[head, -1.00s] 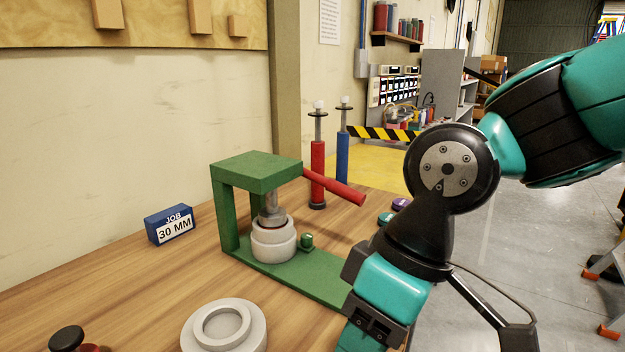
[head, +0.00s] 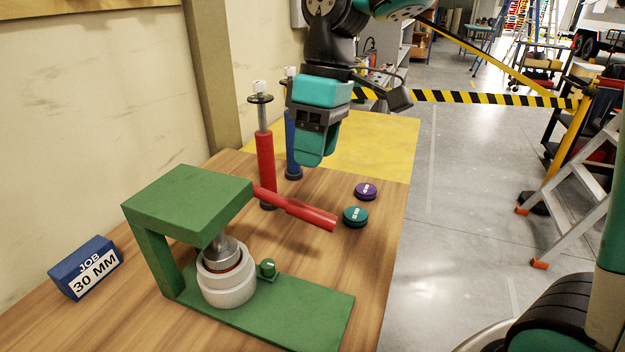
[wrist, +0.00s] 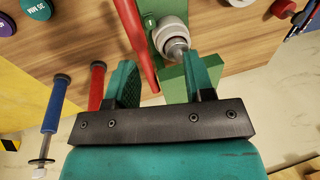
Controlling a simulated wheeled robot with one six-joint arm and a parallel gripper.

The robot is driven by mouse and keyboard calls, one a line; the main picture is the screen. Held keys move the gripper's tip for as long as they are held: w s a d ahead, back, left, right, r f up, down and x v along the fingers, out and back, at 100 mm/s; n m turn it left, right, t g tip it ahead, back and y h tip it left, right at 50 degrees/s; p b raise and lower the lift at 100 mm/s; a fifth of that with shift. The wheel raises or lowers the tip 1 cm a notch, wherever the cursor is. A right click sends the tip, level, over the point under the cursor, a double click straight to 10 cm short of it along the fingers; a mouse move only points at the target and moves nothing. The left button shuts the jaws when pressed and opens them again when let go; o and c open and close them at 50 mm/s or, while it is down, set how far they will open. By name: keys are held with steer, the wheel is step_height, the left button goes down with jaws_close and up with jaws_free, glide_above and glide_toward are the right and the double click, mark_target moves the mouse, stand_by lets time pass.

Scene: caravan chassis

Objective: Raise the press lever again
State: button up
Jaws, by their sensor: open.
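The green press (head: 190,195) stands on the wooden bench. Its red lever (head: 300,209) sticks out to the right and tilts slightly down toward its free end. The ram (head: 222,247) is down in a pale stepped ring (head: 228,285) on the press base. My gripper (head: 310,160) hangs above and behind the lever, apart from it. In the wrist view my gripper (wrist: 163,80) is open and empty. The lever (wrist: 135,40) runs through the gap between its fingers in that picture, nearer the left finger.
A red pump-like cylinder (head: 266,165) and a blue one (head: 292,150) stand behind the lever. Purple (head: 366,191) and teal (head: 355,217) discs lie right of it. A blue job sign (head: 86,268) reads 30 MM. A small green knob (head: 268,268) sits by the ring.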

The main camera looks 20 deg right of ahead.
steer(key=a+p+v, duration=0.1)
steer(key=v, duration=0.2)
glide_above(310, 209)
steer(key=w+d, duration=0.2)
steer(key=shift+n+h, duration=0.3)
steer(key=f, duration=0.5)
steer(key=s+a+f, duration=0.1)
steer(key=f, duration=0.5)
steer(key=s+a+f+p, duration=0.1)
steer(key=f, duration=0.4)
steer(key=shift+f, duration=0.35)
jaws_close()
